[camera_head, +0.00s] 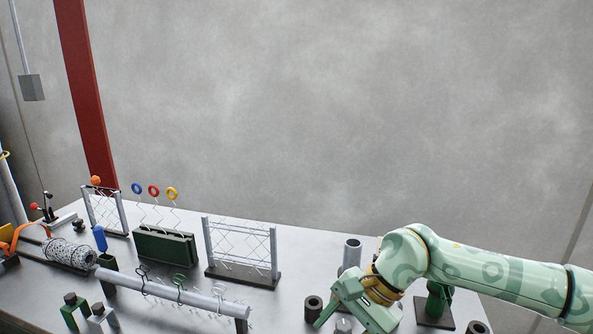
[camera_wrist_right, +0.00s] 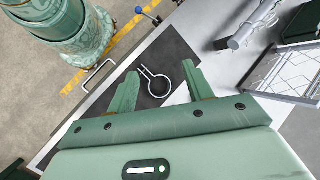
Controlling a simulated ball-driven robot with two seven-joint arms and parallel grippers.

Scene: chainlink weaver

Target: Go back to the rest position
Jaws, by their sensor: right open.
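My right gripper (camera_head: 343,318) is low over the front right of the grey table (camera_head: 300,245), its arm coming in from the right. In the right wrist view its two green fingers (camera_wrist_right: 160,88) are spread apart, with nothing gripped between them. A metal ring-shaped piece with two prongs (camera_wrist_right: 168,73) shows between the fingertips against a dark mat (camera_wrist_right: 172,50). It appears to lie beyond the fingers; whether they touch it I cannot tell. My left gripper is not in view.
A chain-link panel on a dark base (camera_head: 242,278) stands mid-table. Left of it are a dark green rack (camera_head: 165,248), a long grey pipe (camera_head: 175,289) and a mesh roll (camera_head: 70,253). A grey cylinder (camera_head: 352,252) and a dark ring (camera_head: 313,308) stand close to my right gripper.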

